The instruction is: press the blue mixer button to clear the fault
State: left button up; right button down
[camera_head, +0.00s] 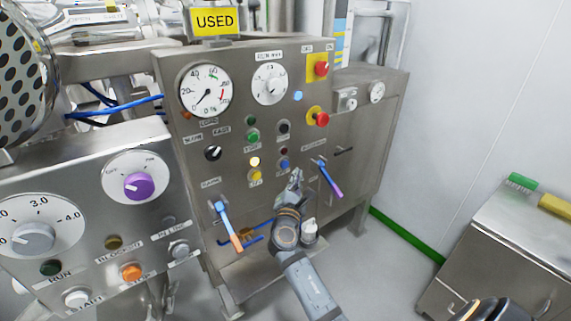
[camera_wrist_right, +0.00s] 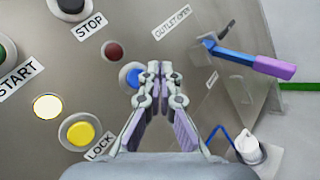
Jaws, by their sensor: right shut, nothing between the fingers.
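The blue button (camera_head: 284,164) is on the front of the steel panel (camera_head: 225,110), below a small dark red lamp (camera_head: 284,151). The blue button also shows in the right wrist view (camera_wrist_right: 129,75), partly covered by my gripper's fingers. My right gripper (camera_head: 297,173) is shut and empty, its tips just right of the blue button in both views. I cannot tell whether the tips touch the panel. My left gripper is not in view.
A yellow LOCK button (camera_wrist_right: 80,131) and a lit yellow-white lamp (camera_wrist_right: 47,106) are left of the gripper. A blue-and-purple lever (camera_head: 329,179) sticks out to the right, and a blue-and-orange lever (camera_head: 228,224) at lower left. Red knobs (camera_head: 321,69) are higher up.

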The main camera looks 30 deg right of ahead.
jog(key=shift+s+d, duration=0.1)
jog(key=shift+s, duration=0.95)
notch_tip(320, 180, down, 26)
jog(key=s+a+m+g+y, duration=0.2)
jog(key=a+m+g+y, duration=0.1)
jog(key=y, duration=0.3)
jog(key=s+a+f+m+g+y, duration=0.1)
jog(key=s+f+m+g+y, duration=0.1)
jog(key=s+f, duration=0.55)
jog(key=s+a+f+m+g+y, duration=0.1)
jog(key=s+a+f+m+g, duration=0.3)
jog(key=f, duration=0.7)
jog(key=s+f+m+g+y, duration=0.1)
jog(key=s+f+m, duration=0.2)
jog(key=s, duration=0.8)
jog(key=s+f+m+g+y, duration=0.1)
jog(key=s+f+m, duration=0.3)
jog(key=s+f, duration=0.4)
jog(key=s+f+m+g+y, duration=0.1)
jog(key=s+f+m, duration=0.3)
jog(key=s, duration=1.1)
notch_tip(320, 180, down, 2)
jog(key=shift+a+g, duration=0.15)
jog(key=shift+g, duration=0.65)
